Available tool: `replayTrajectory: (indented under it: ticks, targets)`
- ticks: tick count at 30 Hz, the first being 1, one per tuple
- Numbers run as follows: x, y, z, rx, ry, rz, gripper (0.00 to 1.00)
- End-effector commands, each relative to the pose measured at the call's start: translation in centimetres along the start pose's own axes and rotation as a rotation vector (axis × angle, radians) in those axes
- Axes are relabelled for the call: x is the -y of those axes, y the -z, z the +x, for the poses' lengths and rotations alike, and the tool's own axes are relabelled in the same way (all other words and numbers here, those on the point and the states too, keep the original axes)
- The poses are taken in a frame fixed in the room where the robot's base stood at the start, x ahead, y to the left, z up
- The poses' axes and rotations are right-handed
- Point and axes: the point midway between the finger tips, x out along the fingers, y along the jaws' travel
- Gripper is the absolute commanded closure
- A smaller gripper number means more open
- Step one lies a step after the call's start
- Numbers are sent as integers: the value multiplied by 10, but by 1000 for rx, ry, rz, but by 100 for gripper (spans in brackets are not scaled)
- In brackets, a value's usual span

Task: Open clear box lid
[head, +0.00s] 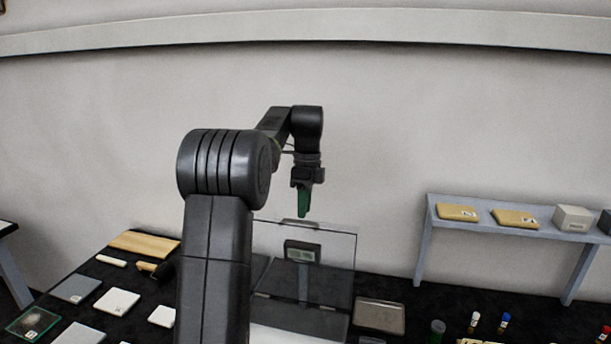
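The clear box lid (338,262) shows as a large transparent panel that looks raised upright, right of my arm. A small tab (297,223) sits at its top edge, and small hinge-like pieces show near its lower edge. The box body below is mostly hidden by my arm and the picture's lower edge. My gripper (304,208) points down just above the tab, with green fingers. The fingers overlap from this side, so their gap is hidden. I see nothing held. I cannot tell whether they touch the tab.
A small device with a display (302,252) shows through the panel. A tray (379,316) lies to the right, near small capped vials (474,320). Several flat tiles (117,301) and a wooden board (144,243) lie left. A raised shelf (500,222) holds packets and boxes at right.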

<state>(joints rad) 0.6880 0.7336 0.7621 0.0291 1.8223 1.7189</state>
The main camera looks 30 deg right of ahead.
Motion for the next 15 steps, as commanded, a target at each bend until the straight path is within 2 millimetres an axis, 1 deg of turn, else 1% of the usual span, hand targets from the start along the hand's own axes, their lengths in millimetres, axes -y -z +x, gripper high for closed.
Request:
replayTrajectory:
  ticks: [1, 3, 6, 12, 15]
  targets:
    - [0, 0, -16, 1, 15, 0, 68]
    - [-1, 0, -34, 1, 26, -1, 68]
    - [-3, 0, -55, 1, 38, -1, 68]
    - [-5, 0, -89, 0, 55, -1, 68]
    - [-6, 0, -97, 0, 61, -1, 68]
